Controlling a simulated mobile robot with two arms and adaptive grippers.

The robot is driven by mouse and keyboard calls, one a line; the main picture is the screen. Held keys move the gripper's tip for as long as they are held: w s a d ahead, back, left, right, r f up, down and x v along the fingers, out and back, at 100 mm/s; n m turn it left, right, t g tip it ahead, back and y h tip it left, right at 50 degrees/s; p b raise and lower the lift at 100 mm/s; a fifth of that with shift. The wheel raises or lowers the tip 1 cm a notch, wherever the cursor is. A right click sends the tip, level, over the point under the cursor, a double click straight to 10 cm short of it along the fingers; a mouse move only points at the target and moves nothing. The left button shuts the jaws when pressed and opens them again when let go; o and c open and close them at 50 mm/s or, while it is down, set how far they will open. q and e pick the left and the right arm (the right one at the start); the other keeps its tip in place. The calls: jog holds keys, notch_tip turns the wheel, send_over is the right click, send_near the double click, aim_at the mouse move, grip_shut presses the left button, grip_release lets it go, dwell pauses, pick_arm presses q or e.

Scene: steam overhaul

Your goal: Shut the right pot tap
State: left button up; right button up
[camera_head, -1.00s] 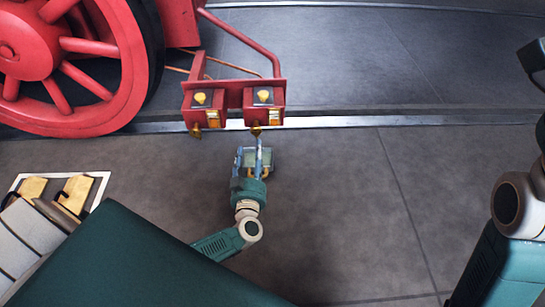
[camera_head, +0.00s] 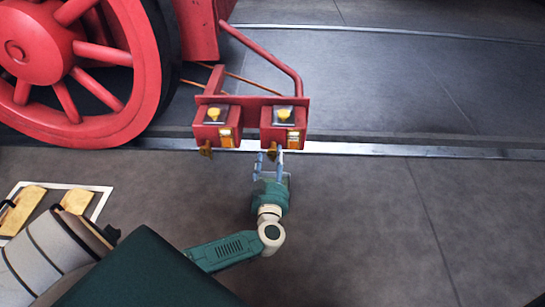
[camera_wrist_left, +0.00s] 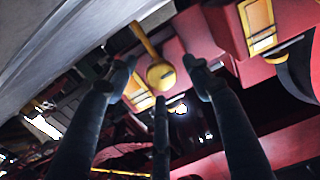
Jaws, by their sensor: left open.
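Two red pots with brass fittings hang side by side on a red bracket in the head view, a left pot (camera_head: 217,134) and a right pot (camera_head: 272,131). The left pot's brass tap (camera_head: 206,151) hangs below it. My left gripper (camera_head: 268,157) is open just below the right pot, and its fingers largely hide the right pot tap. In the left wrist view, a brass tap lever (camera_wrist_left: 146,42) with a round end lies between the spread fingertips of my left gripper (camera_wrist_left: 163,80). I cannot tell whether they touch it. My right gripper is out of view.
A large red spoked wheel (camera_head: 45,50) stands left of the pots. A metal rail (camera_head: 400,150) runs across the floor behind my gripper. A white-edged tray with yellow pieces (camera_head: 100,203) lies at the left. The grey floor (camera_head: 370,230) at the right is clear.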

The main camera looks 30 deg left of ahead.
pick_arm(q)
jog(key=shift+w+a, duration=0.2)
jog(key=shift+w, duration=0.1)
